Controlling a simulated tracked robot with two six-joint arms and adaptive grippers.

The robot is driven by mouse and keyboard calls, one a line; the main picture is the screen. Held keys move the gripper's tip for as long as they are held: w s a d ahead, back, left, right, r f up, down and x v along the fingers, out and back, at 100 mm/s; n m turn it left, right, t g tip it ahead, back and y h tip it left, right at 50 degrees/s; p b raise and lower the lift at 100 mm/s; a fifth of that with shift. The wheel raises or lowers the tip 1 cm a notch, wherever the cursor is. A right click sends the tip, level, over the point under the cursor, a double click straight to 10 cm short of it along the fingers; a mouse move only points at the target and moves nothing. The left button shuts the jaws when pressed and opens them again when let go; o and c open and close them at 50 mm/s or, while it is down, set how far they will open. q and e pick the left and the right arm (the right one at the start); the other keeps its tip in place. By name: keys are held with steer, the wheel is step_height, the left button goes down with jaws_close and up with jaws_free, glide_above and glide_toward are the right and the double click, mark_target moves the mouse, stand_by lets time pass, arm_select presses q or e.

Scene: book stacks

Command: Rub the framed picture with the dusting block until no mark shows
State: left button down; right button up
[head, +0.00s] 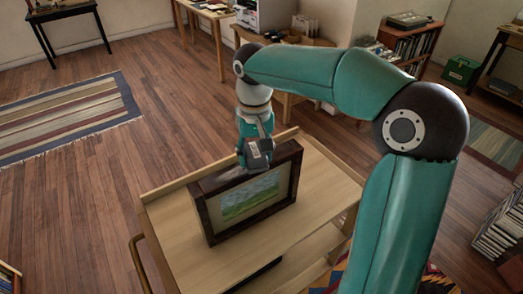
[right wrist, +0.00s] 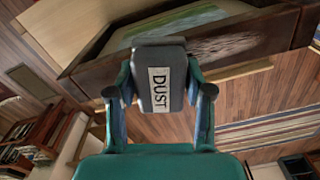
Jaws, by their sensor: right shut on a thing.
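The framed picture (head: 250,202), a green landscape in a dark wooden frame, stands upright on a light wooden cart top. It also shows in the right wrist view (right wrist: 142,36), where a greyish smudged mark (right wrist: 225,47) lies on it, right of the block. My right gripper (head: 255,141) is shut on the grey dusting block (right wrist: 160,80), which has a white label reading DUST. In the head view the block (head: 257,155) is at the frame's upper edge, in front of the picture's top. I cannot tell whether it touches. My left gripper is not in view.
The cart (head: 165,214) has a raised rim and bare top left and right of the frame. A striped rug (head: 70,118) lies on the wooden floor at left. Desks and a bookshelf (head: 410,42) stand behind. A stack of books (head: 499,226) is at right.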

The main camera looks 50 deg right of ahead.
mark_target(217, 180)
steer(key=shift+w+a+p, duration=0.2)
steer(key=shift+w+a, duration=0.1)
steer(key=shift+a, duration=0.8)
steer(key=shift+w+a+p, duration=0.15)
steer(key=shift+w+a, duration=0.2)
steer(key=shift+a, duration=0.7)
steer(key=shift+w+a+p, duration=0.2)
steer(key=shift+w+a, duration=0.1)
steer(key=shift+a, duration=0.8)
steer(key=shift+w+a+f, duration=0.1)
steer(key=shift+w+a, duration=0.1)
steer(key=shift+a, duration=0.6)
steer(key=shift+w+a, duration=0.2)
steer(key=shift+a, duration=0.6)
step_height(217, 180, up, 6)
steer(key=p, duration=0.5)
steer(key=shift+p, duration=0.35)
step_height(217, 180, up, 3)
steer(key=p, duration=0.2)
steer(key=shift+p, duration=0.3)
